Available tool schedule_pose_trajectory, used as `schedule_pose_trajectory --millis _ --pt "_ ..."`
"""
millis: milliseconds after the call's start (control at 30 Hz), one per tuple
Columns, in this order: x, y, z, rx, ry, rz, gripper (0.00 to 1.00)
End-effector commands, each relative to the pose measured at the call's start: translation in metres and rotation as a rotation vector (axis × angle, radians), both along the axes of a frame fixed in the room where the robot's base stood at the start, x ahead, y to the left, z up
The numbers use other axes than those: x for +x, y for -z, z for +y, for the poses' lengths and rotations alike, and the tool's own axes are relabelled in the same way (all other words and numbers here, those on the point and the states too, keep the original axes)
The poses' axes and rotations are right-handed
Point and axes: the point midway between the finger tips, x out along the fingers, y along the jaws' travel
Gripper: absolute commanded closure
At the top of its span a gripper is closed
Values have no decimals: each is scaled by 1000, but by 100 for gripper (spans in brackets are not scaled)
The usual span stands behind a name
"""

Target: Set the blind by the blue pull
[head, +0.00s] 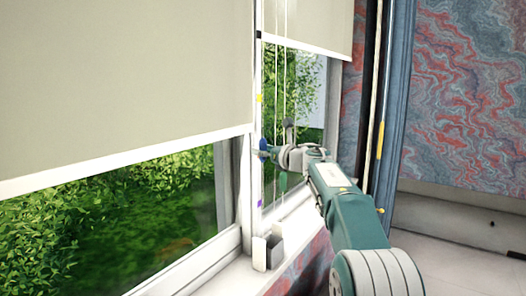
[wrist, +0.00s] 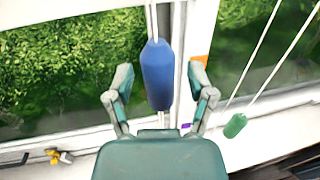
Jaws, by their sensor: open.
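The blue pull (head: 263,146) hangs on a cord by the window post. In the wrist view the blue pull (wrist: 157,75) is upright between the two spread fingers of my gripper (wrist: 160,88), with a visible gap on each side. In the head view my gripper (head: 283,154) is open just right of the pull. A large beige blind (head: 120,75) covers the upper left window, its white bottom bar sloping in view. A second beige blind (head: 310,22) hangs higher over the right window. Which blind the blue pull's cord works cannot be told.
A green pull (wrist: 235,126) hangs on cords to the right; it also shows in the head view (head: 283,182). A grey pull (head: 289,124) is behind my gripper. Yellow (head: 259,98) and purple (head: 260,203) marks sit on the post. A grey holder (head: 273,251) stands on the sill.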

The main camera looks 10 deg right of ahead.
Motion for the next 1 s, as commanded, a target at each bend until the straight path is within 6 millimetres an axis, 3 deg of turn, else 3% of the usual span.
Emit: schedule_pose_trajectory --millis 167,200,333,367,667,1000 --pt "0 0 0 0 0 0 31" --pt "0 0 0 0 0 0 35" --pt "0 0 0 0 0 0 93" --pt "0 0 0 0 0 0 100" --pt "1 -4 0 -1 0 -2 100" --pt "2 -40 0 -1 0 -1 100"
